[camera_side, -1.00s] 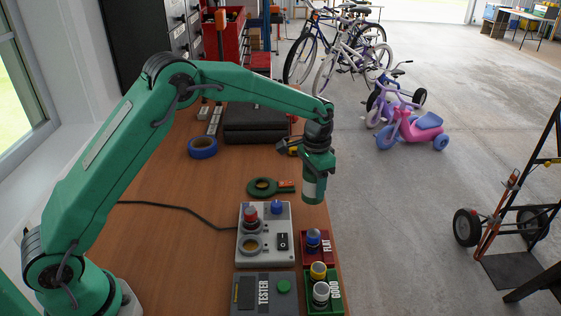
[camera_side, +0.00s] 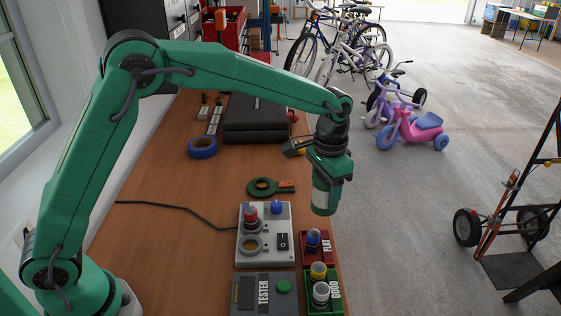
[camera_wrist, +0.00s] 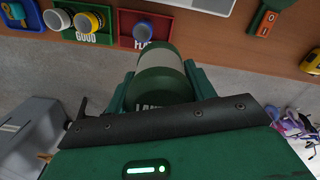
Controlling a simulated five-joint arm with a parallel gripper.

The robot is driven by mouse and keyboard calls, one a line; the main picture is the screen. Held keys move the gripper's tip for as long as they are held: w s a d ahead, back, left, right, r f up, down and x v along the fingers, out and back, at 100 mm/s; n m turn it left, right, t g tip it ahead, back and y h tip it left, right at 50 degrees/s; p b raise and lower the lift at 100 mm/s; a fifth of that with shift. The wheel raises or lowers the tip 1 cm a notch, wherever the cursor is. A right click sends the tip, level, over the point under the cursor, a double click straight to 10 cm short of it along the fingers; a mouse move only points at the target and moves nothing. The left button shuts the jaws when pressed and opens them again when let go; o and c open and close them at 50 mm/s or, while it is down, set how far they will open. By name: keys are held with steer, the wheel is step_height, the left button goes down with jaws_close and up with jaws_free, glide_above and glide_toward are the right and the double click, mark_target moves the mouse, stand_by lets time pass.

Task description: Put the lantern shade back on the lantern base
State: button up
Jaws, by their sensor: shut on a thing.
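My gripper (camera_side: 329,176) is shut on a green cylinder with a pale band (camera_side: 325,198), held upright in the air by the bench's right edge. In the wrist view the cylinder (camera_wrist: 162,62) sits between the two fingers, with lettering starting "LAN" partly hidden by the gripper body. I cannot tell whether this is the lantern shade or the base. No other part lettered as a lantern shows. The cylinder touches nothing else that I can see.
On the bench (camera_side: 170,225) are a grey box (camera_side: 282,222) with a round socket, a tester (camera_side: 247,302), a red FLAT tray (camera_side: 327,259) and a green GOOD tray (camera_side: 335,306) holding small cylinders, a green ring tool (camera_side: 262,187) and blue tape (camera_side: 202,147).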

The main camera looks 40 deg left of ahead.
stand_by(0.4)
steer(key=w+a+f+n, duration=0.1)
steer(key=w+a+n, duration=0.1)
steer(key=a, duration=1)
steer(key=w+a+f+n, duration=0.1)
steer(key=a+n, duration=0.1)
steer(key=a, duration=1)
steer(key=shift+w+a+f+n, duration=0.3)
steer(key=shift+w, duration=0.1)
steer(key=shift+f, duration=0.2)
steer(key=shift+f, duration=2.7)
steer(key=shift+f, duration=0.6)
steer(key=o, duration=0.7)
